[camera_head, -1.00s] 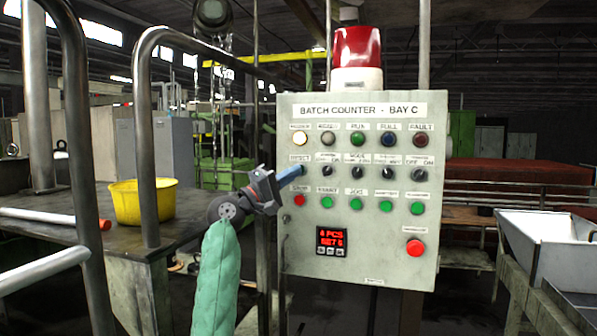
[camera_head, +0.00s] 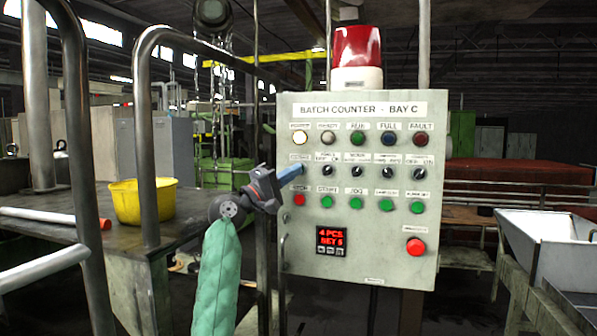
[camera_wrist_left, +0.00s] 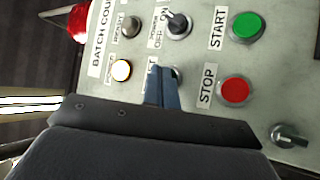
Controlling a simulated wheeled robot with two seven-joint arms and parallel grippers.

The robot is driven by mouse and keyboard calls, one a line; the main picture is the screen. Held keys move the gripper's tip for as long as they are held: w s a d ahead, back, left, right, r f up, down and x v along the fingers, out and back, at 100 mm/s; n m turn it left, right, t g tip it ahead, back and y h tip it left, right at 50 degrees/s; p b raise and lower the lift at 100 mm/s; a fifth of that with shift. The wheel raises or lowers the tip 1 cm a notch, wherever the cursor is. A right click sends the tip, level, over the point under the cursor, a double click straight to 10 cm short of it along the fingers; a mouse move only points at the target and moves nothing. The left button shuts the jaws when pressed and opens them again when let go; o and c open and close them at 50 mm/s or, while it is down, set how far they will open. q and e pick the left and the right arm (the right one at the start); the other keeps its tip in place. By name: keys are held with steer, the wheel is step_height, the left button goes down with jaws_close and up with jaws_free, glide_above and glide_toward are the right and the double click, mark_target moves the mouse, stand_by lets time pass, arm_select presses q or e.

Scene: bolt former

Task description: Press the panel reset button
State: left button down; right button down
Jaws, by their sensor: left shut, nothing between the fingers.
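The grey control panel (camera_head: 380,262), titled "BATCH COUNTER - BAY C", stands upright in front of me. My left gripper (camera_head: 298,171) is shut and empty. Its blue fingers reach the left end of the panel's second row, over the spot of the reset button. In the left wrist view the closed fingers (camera_wrist_left: 163,92) point at the panel beside a partly covered label ending in "ET". A small part of a round control (camera_wrist_left: 175,73) shows by their tips; the rest is hidden. I cannot tell whether the tips touch it. My right gripper is not in view.
A red stop button (camera_head: 299,200) sits just below the fingers, and a lit white lamp (camera_head: 300,138) above. A larger red button (camera_head: 415,246) is at lower right. A metal railing (camera_head: 148,150) and yellow bucket (camera_head: 143,203) are at left.

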arm_select(q)
steer(key=shift+w, duration=0.15)
stand_by(0.4)
steer(key=shift+s+a, duration=0.1)
steer(key=shift+s, duration=0.4)
steer(key=s, duration=0.1)
steer(key=s+a, duration=0.1)
steer(key=s, duration=0.1)
steer(key=s+a, duration=0.1)
steer(key=s, duration=0.1)
steer(key=shift+s, duration=0.25)
steer(key=shift+d, duration=0.1)
